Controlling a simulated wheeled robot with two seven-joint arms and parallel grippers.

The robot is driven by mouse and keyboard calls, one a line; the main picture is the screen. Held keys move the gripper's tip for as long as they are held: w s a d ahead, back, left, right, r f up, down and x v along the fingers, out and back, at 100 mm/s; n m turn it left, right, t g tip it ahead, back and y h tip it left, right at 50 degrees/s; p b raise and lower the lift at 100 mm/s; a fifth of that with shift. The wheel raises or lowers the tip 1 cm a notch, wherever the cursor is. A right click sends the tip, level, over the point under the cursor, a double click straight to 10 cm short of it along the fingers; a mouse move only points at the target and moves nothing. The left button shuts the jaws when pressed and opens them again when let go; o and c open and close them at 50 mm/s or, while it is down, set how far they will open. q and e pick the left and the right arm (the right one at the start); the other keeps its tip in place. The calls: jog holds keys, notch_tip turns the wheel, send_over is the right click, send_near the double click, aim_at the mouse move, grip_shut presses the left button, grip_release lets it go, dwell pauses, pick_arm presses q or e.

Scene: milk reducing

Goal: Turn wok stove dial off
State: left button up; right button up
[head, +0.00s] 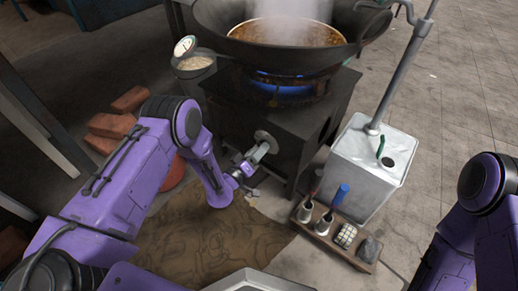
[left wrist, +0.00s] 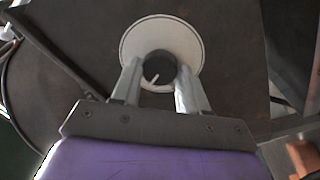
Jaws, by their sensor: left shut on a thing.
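The wok stove (head: 262,128) is a dark box with a large steaming wok (head: 240,45) on top. Blue flame (head: 285,88) shows under the wok. The stove dial (left wrist: 160,68) is a dark round knob with a white pointer line, on a pale round plate (left wrist: 188,40). In the head view the pale plate (head: 265,137) shows on the stove's front, and the knob is mostly hidden by the gripper. My left gripper (head: 258,153) is shut on the dial, with one finger on each side of it in the left wrist view (left wrist: 158,82). My right gripper is out of view.
A white metal canister (head: 365,165) with a tap pipe stands right of the stove. A wooden rack (head: 325,240) with bottles is in front of it. Bricks (head: 115,125) lie at left, and brown cardboard (head: 215,245) covers the floor. The paved floor (head: 455,100) at right is clear.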

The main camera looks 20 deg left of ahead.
pick_arm(q)
jog(key=m, duration=0.2)
jog(key=m+p, duration=0.1)
jog(key=m, duration=0.2)
jog(key=shift+a+r+h, duration=0.15)
jog(key=shift+a+h, duration=0.05)
jog(key=shift+h, duration=0.1)
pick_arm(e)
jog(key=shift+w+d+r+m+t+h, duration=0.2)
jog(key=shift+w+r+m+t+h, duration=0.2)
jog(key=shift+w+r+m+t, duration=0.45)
pick_arm(q)
jog(key=shift+m, duration=0.3)
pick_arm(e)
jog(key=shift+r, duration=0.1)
pick_arm(q)
jog(key=o, duration=1.1)
jog(key=shift+d, duration=0.1)
jog(key=shift+c, duration=0.2)
jog(key=shift+s+p, duration=0.15)
jog(key=shift+p, duration=0.2)
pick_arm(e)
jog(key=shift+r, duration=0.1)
